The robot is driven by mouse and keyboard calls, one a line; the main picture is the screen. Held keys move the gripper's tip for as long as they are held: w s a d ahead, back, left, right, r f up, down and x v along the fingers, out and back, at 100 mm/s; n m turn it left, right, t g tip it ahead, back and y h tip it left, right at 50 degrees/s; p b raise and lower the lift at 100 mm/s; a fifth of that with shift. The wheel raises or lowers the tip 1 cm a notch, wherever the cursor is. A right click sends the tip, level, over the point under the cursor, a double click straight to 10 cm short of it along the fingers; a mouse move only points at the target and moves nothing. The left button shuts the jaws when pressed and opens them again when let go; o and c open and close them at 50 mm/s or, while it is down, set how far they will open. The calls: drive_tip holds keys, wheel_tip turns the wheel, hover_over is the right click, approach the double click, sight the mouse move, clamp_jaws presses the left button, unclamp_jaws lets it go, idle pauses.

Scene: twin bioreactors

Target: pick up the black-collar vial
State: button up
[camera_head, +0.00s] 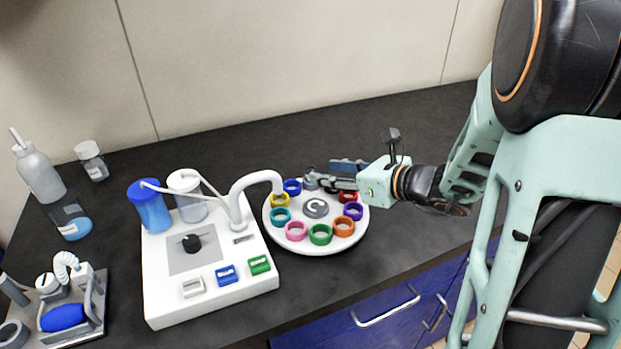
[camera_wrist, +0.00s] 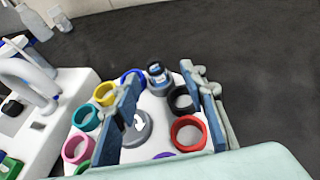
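A small vial (camera_wrist: 157,70) with a dark cap and a pale band stands at the far edge of a white round carousel (camera_head: 290,246), with a dark grey collar at its base. A black ring (camera_wrist: 181,101) sits beside it to the right. My gripper (camera_wrist: 161,82) is open over the carousel; its fingers lie on either side of the vial, with visible space between. In the head view, my gripper (camera_head: 318,179) reaches in low from the right and covers the carousel's back edge, so the vial is not clear there. Finger contact cannot be told.
Coloured rings surround the carousel's grey hub (camera_head: 315,208), including red (camera_wrist: 188,132) and blue (camera_head: 292,187). A white bioreactor unit (camera_head: 215,290) with a curved spout (camera_head: 258,178) stands close on the left. Bottles (camera_head: 40,173) stand farther left. The dark bench behind is clear.

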sight(315, 170)
drive_tip(key=x, duration=0.5)
drive_tip(key=shift+a+b, duration=0.35)
drive_tip(key=shift+a, duration=0.1)
drive_tip(key=shift+c, duration=0.4)
drive_tip(key=c, duration=0.9)
